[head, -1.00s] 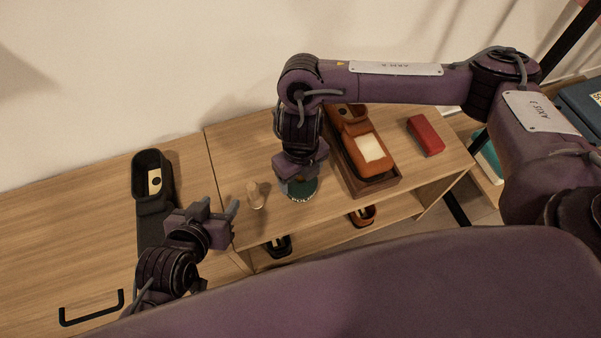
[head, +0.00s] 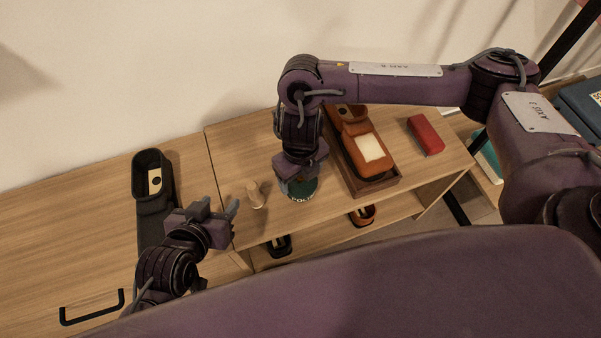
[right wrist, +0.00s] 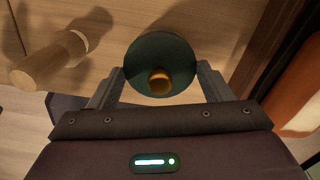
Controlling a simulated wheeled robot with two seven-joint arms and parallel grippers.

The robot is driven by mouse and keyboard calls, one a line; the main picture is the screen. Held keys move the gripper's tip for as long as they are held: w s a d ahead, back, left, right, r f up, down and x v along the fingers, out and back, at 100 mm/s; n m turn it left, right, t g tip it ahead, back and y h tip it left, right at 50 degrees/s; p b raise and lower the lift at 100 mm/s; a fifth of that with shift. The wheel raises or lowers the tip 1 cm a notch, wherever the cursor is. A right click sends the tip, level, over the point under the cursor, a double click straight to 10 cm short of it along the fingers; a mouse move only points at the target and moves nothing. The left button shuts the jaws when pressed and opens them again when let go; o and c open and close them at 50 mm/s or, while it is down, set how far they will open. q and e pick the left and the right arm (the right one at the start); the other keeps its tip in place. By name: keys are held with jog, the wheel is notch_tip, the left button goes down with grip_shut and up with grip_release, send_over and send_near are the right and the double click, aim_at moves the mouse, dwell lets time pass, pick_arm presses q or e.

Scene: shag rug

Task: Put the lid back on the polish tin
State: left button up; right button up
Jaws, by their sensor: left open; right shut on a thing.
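The dark green polish tin (head: 303,196), with pale lettering, stands near the front edge of the wooden top. My right gripper (head: 297,184) is directly above it, pointing down. In the right wrist view it is shut on the round dark green lid (right wrist: 150,52), which has a brass-coloured knob at its middle. The fingers are at the lid's two sides. The lid hides what is under it, so I cannot tell whether it is seated on the tin. My left gripper (head: 220,208) is open and empty, left of the tin, near the front edge.
A small wooden-handled thing (head: 256,194) stands just left of the tin; it also shows in the right wrist view (right wrist: 48,62).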

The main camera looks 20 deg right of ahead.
jog(key=shift+f, duration=0.1)
dwell(0.8)
jog(key=o, duration=1)
jog(key=shift+o, duration=0.4)
